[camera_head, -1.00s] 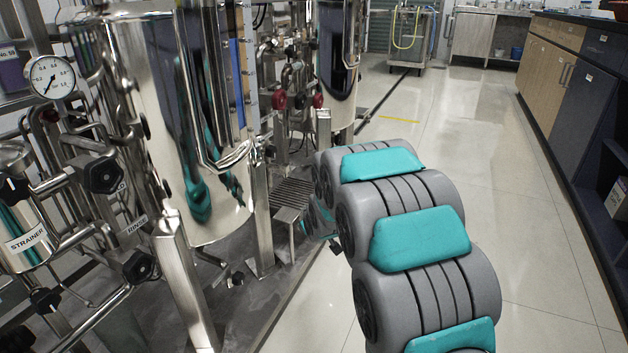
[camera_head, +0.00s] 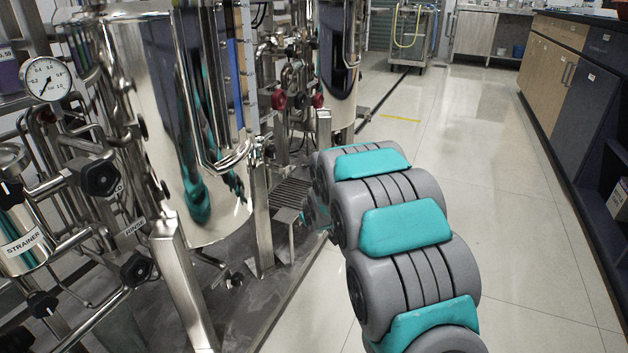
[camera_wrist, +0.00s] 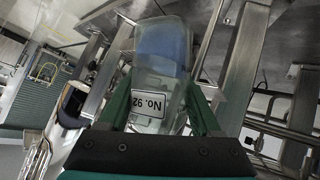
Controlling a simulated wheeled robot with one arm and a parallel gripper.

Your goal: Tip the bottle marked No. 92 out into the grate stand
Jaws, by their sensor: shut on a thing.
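The bottle marked No. 92 (camera_wrist: 148,103) is clear, holds blue liquid, and carries a white label that reads upside down in the wrist view. My gripper (camera_wrist: 160,95) is shut on it, with a green finger on each side. The blue liquid sits at the bottle's far end from my palm. I cannot make out the bottle's mouth. In the head view the grate stand (camera_head: 291,193), a low slotted metal top on legs, stands beside the large steel tank. My arm hides most of the gripper and bottle there, just right of the stand.
The steel tank (camera_head: 178,130) and its leg (camera_head: 261,215) stand close left of the grate stand. Pipes, black knobs and a strainer (camera_head: 22,240) crowd the left. Open floor (camera_head: 490,170) lies to the right, before dark cabinets (camera_head: 567,115).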

